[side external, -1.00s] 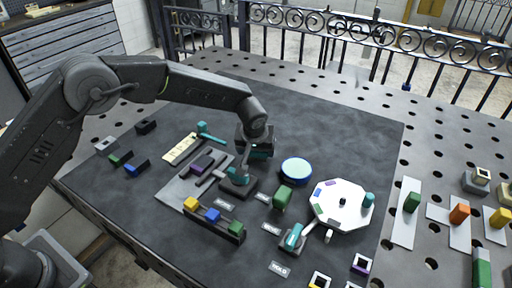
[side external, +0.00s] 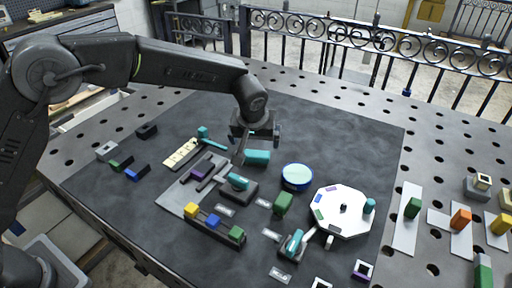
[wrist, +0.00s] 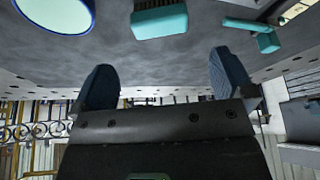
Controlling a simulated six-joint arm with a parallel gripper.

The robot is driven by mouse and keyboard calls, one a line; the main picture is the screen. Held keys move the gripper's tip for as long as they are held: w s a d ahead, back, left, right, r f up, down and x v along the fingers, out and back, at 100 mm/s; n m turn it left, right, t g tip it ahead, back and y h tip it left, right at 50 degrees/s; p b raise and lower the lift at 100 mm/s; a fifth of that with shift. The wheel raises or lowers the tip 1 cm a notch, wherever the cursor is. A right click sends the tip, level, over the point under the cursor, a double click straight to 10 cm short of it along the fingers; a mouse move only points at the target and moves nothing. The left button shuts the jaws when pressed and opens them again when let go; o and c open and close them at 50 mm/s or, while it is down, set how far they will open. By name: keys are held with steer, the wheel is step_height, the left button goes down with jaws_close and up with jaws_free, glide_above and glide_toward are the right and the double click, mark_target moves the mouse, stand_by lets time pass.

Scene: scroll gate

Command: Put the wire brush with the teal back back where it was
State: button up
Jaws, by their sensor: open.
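A teal block (side external: 257,157), which looks like the teal-backed wire brush, lies on the dark mat near the middle. It also shows in the wrist view (wrist: 160,20) at the top, with a darker strip along its edge; bristles cannot be made out. My gripper (side external: 257,138) is above and just behind it in the side view, open and empty. In the wrist view, the two fingers (wrist: 165,75) are spread wide with nothing between them, apart from the block.
A round blue-rimmed disc (side external: 297,176) lies right of the block. A teal-headed tool (side external: 205,134) lies to its left, and a dark base with a teal top (side external: 238,182) stands in front. A white turntable (side external: 343,226) is at right. The back of the mat is clear.

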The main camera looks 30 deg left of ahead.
steer(key=shift+v, duration=1.7)
steer(key=s+a+r+m+h, duration=0.1)
steer(key=s+a+r+m, duration=0.1)
steer(key=s+a+r, duration=0.9)
steer(key=s+a+m, duration=0.1)
steer(key=s+a, duration=0.1)
steer(key=s, duration=0.8)
steer(key=s+a+m+t, duration=0.1)
steer(key=s+a, duration=0.1)
steer(key=s, duration=0.9)
steer(key=shift+a+f+h, duration=0.2)
steer(key=shift+f+h, duration=0.2)
steer(key=shift+w, duration=0.1)
